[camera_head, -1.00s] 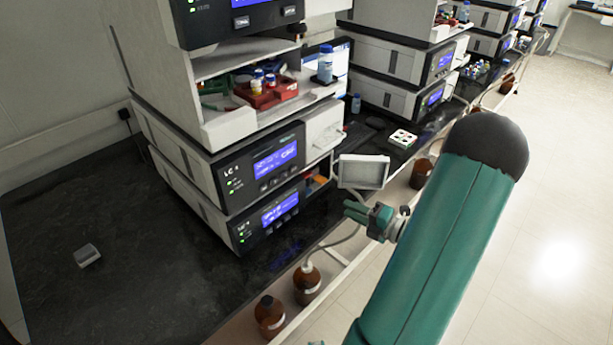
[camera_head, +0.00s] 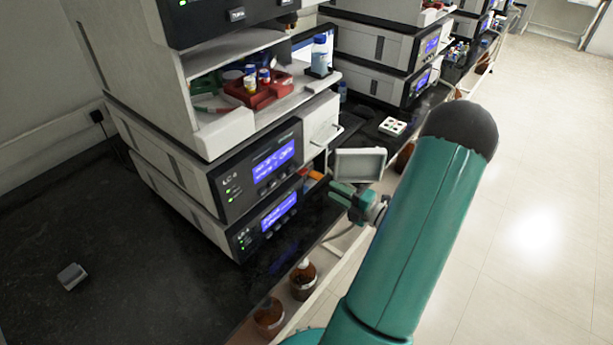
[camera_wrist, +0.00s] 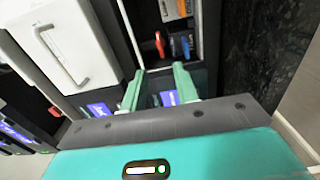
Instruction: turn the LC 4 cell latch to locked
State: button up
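The LC 4 stack has dark front panels with lit blue displays (camera_head: 273,167) in the head view. At its right side is an open compartment with a small orange-red part (camera_head: 316,175). The wrist view shows a red lever-like part (camera_wrist: 160,44) beside blue parts (camera_wrist: 181,45) inside a dark compartment. The red part may be the cell latch; its setting is too small to read. My gripper (camera_head: 338,194) is open and empty in front of the compartment. In the wrist view its green fingers (camera_wrist: 159,70) are apart, pointing at the compartment, with the red part beyond them.
A grey-white panel (camera_head: 360,164) stands just above my gripper. A white door with a handle (camera_wrist: 70,50) is left of the fingers. Brown bottles (camera_head: 302,280) stand below the bench edge. A red vial rack (camera_head: 262,92) sits on the shelf above. The floor at right is clear.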

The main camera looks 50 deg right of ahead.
aim_at(304, 174)
jog(key=w, duration=0.7)
jog(key=w+a, duration=0.1)
jog(key=w, duration=0.2)
jog(key=shift+w, duration=0.3)
grip_shut()
